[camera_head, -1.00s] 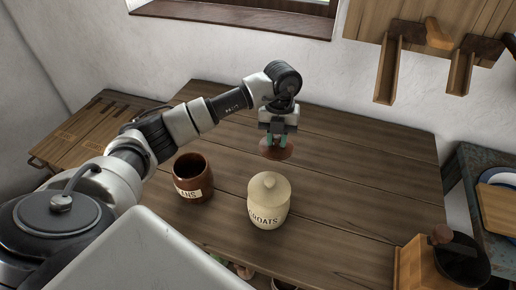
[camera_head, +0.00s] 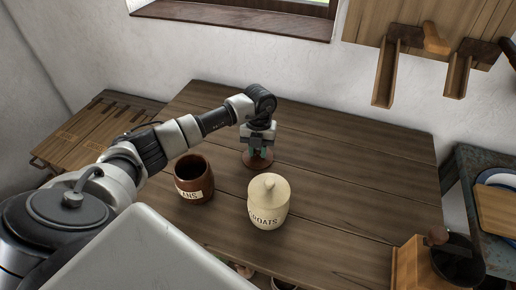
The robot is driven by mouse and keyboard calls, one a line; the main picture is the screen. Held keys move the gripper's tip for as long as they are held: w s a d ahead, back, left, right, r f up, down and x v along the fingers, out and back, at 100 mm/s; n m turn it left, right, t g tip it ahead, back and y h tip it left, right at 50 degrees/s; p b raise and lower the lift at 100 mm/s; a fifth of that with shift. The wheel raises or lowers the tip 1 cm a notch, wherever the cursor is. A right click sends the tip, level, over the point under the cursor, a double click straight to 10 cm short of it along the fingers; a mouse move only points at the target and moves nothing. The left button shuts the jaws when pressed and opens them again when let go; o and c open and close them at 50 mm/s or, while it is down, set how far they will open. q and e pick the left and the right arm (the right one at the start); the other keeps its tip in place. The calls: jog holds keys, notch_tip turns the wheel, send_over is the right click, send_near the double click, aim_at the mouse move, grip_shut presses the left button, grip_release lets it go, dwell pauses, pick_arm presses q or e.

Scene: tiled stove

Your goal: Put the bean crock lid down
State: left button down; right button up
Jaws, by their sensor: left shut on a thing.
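The bean crock (camera_head: 193,180) is brown, with a pale label, and stands open on the wooden table (camera_head: 340,185). Its reddish-brown lid (camera_head: 258,162) is behind and to the right of it, at or just above the tabletop. I cannot tell whether the lid touches the wood. My left gripper (camera_head: 258,151) points down and is shut on the lid, its fingers partly hiding the top of it. My right gripper is not in view.
A cream oats crock (camera_head: 268,203) with its lid on stands in front of the held lid. A wooden box with a dark pot (camera_head: 458,262) is at the front right corner. The table's right and back parts are clear.

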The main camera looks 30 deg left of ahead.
pick_arm(q)
jog(key=shift+f, duration=0.15)
jog(key=c, duration=0.9)
grip_release()
jog(key=shift+c, duration=0.2)
jog(key=shift+r, duration=0.3)
notch_tip(320, 180, up, 12)
jog(key=w+b, duration=0.1)
jog(key=shift+w+a+f, duration=0.15)
jog(key=shift+a, duration=0.15)
